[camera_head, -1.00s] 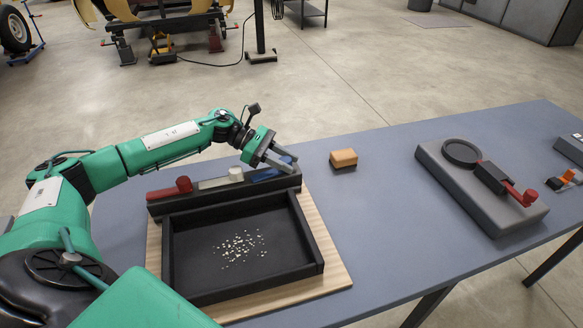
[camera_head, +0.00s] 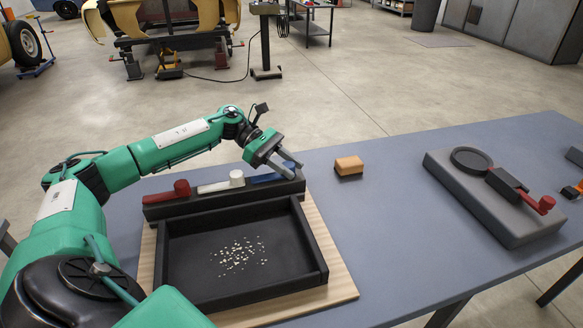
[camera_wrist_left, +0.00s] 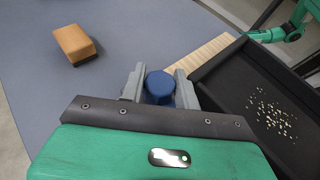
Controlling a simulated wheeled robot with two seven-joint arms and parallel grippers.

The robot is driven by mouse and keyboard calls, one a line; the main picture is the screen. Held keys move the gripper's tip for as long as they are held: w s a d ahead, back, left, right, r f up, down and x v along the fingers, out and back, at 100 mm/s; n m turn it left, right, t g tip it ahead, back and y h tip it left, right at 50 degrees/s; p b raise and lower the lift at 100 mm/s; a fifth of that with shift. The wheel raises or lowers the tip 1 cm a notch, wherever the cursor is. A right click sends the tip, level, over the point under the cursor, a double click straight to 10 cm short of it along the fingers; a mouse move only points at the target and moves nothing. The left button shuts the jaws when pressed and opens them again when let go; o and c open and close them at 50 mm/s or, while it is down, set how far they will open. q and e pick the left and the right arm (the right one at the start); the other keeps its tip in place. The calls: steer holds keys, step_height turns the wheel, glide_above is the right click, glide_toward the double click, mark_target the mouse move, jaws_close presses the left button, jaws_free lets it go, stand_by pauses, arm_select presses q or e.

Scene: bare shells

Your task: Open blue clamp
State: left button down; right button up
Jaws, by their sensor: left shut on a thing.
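The blue clamp (camera_head: 268,178) is the rightmost of three levers on a black bar behind the black tray (camera_head: 322,275). Its round blue knob (camera_wrist_left: 160,83) shows between the two grey fingers in the left wrist view. My left gripper (camera_head: 292,170) is at the right end of the bar and is shut on this knob. The fingers partly hide the blue clamp in the head view. The red clamp (camera_head: 170,193) and the white clamp (camera_head: 220,184) lie low along the same bar. My right gripper is not in view.
The tray holds small pale bits and sits on a wooden board (camera_head: 338,280). An orange-and-black block (camera_head: 349,166) stands to the right of the bar. A grey fixture with a red-handled clamp (camera_head: 490,205) is farther right. The blue-grey table between is clear.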

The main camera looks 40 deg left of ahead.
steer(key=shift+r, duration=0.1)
arm_select(q)
steer(key=c, duration=1)
jaws_free()
steer(key=shift+a+r, duration=0.15)
steer(key=shift+a, duration=0.15)
steer(key=b+v, duration=0.2)
steer(key=v, duration=1.1)
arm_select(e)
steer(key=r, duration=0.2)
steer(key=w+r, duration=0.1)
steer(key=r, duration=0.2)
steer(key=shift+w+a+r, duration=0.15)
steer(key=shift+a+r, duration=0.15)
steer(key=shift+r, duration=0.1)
